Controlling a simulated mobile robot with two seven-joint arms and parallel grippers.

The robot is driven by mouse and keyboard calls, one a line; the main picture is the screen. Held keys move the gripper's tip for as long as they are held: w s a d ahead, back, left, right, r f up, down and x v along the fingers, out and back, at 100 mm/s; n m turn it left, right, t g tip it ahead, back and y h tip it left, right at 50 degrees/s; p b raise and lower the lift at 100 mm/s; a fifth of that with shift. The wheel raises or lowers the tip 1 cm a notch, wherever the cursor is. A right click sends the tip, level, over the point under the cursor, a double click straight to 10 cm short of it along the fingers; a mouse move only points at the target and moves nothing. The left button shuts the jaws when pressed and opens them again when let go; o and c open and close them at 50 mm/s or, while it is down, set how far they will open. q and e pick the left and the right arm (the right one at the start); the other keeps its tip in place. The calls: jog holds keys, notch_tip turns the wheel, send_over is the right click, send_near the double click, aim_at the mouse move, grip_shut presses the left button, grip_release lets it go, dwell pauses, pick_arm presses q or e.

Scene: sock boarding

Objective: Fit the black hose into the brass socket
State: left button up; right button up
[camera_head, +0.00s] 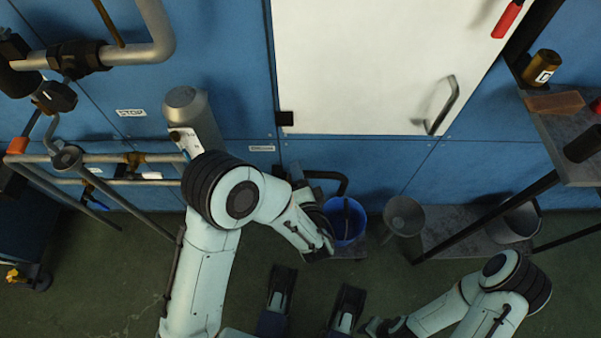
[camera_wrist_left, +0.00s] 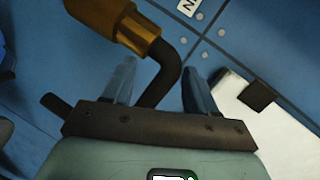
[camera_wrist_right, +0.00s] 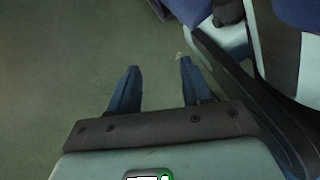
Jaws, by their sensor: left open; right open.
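The brass socket (camera_wrist_left: 138,28) shows at the top of the left wrist view. The black hose (camera_wrist_left: 172,72) curves from the socket's mouth down between my left fingers and passes behind the palm. A dark end shows left of the palm. I cannot tell how deep the hose sits in the socket. My left gripper (camera_wrist_left: 158,82) is open around the hose, its fingers apart from it. In the head view a dark curved hose piece (camera_head: 342,182) shows beside my left wrist, and the left fingertips are hidden. My right gripper (camera_wrist_right: 157,80) is open and empty above the floor.
A blue bucket (camera_head: 357,222) stands just right of my left wrist in the head view. A grey funnel-shaped vessel (camera_head: 404,214) is beside it. Pipes (camera_head: 110,158) run at the left. A shelf (camera_head: 575,135) stands at the right. Green floor (camera_head: 90,280) is free at lower left.

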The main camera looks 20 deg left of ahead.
pick_arm(q)
jog(key=p+v, duration=0.2)
jog(key=v, duration=1)
pick_arm(e)
jog(key=shift+t, duration=0.7)
jog(key=w, duration=0.1)
jog(key=w+r, duration=0.2)
jog(key=w, duration=0.1)
jog(key=shift+w+a, duration=0.1)
jog(key=shift+a, duration=0.1)
pick_arm(q)
jog(key=shift+s+d, duration=0.1)
